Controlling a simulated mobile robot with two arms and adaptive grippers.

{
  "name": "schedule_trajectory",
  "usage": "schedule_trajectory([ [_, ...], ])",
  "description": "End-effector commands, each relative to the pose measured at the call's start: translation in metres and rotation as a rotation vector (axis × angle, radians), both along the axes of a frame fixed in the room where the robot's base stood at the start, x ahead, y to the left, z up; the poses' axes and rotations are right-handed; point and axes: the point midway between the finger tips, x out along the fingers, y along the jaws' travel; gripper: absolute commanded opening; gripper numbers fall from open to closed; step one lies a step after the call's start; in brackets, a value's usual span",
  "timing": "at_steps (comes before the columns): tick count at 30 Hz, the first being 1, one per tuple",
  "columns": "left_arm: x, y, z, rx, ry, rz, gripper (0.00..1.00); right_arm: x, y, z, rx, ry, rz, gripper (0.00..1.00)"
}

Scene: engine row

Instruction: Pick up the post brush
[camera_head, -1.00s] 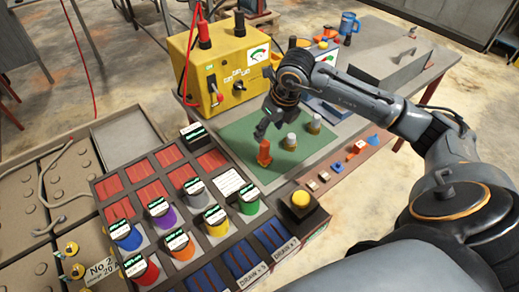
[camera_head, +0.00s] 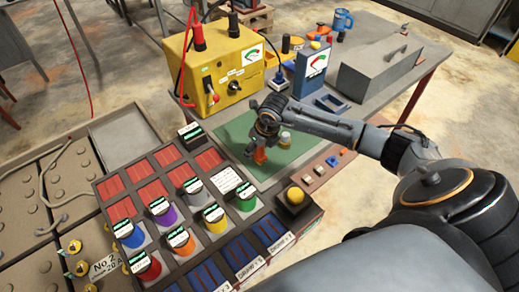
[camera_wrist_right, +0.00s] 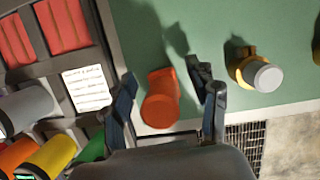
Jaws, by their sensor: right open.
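An orange piece (camera_head: 259,156), the likely post brush, stands on the green mat (camera_head: 232,133); its exact shape is partly hidden by my gripper. My right gripper (camera_head: 264,143) is low over it, fingers open. In the right wrist view the orange piece (camera_wrist_right: 160,98) lies between the two spread fingers (camera_wrist_right: 168,108), nearer the left one, with gaps on both sides. A yellow post with a grey cap (camera_wrist_right: 258,73) stands to the right of the right finger. My left gripper is not in view.
A rack of coloured, labelled cylinders (camera_head: 213,222) stands close to the left of the mat. Small parts (camera_head: 332,161) lie along the front edge.

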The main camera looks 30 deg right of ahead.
Motion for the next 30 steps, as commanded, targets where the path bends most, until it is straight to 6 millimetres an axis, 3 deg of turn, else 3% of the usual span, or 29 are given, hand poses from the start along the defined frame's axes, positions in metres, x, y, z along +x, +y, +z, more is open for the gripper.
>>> schedule_trajectory([
  [4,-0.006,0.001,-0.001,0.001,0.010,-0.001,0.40,0.000,0.000,0.000,0.000,0.000,0.000,0.57],
  [12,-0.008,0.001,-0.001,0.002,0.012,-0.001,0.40,0.000,0.000,0.000,0.001,0.001,0.000,0.02],
  [23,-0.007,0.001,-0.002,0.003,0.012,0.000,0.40,0.000,0.000,0.004,0.001,-0.002,0.000,0.01],
  [30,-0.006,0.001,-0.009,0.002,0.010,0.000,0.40,0.001,0.000,0.030,-0.001,-0.006,0.002,0.01],
])
